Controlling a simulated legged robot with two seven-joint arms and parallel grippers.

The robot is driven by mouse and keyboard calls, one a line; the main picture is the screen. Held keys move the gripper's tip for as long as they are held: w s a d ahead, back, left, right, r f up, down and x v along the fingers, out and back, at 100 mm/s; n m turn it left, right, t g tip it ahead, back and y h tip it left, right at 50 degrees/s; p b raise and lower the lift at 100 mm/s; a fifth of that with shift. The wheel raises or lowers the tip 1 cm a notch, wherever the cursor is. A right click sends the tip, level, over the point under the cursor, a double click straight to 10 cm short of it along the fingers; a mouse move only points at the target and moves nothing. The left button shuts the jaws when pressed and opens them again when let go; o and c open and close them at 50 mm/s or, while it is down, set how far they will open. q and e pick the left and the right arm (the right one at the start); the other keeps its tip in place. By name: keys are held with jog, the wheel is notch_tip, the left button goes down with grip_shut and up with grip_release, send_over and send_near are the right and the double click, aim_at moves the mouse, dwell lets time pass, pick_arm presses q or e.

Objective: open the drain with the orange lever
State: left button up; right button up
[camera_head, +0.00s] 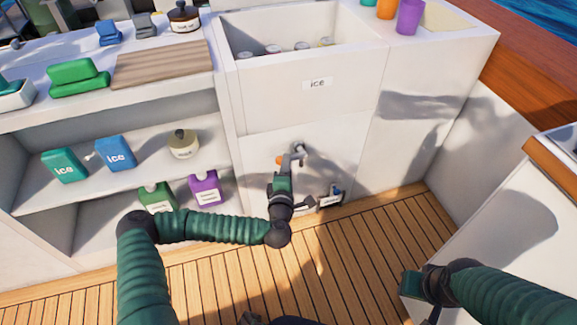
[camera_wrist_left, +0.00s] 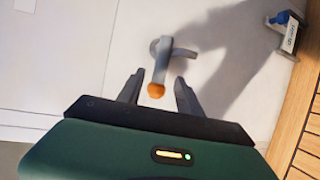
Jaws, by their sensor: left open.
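The drain's lever is a grey bar with an orange tip (camera_head: 280,160) on the white front panel below the ice bin. In the left wrist view its orange end (camera_wrist_left: 156,90) lies between my two fingers, and the grey bar runs up to the pivot and a grey spout. My left gripper (camera_wrist_left: 158,88) is open around the lever, with a finger on each side and gaps showing. In the head view the left gripper (camera_head: 288,160) partly covers the lever. My right gripper (camera_head: 425,310) is at the lower right, partly cut off, away from the panel.
The ice bin (camera_head: 316,98) stands above the panel. A small labelled fixture with a blue part (camera_head: 332,198) sits low on the right, near the wooden deck (camera_head: 330,270). Shelves (camera_head: 120,185) with jugs and ice packs are on the left. A white side unit stands right.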

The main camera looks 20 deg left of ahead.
pick_arm(q)
jog(key=b+x, duration=0.1)
jog(key=x, duration=0.3)
jog(key=shift+a+f, duration=0.15)
jog(key=shift+f, duration=0.05)
jog(key=shift+w+r, duration=0.1)
jog(key=shift+w, duration=0.1)
grip_shut()
jog(key=shift+s, duration=0.1)
dwell(0.9)
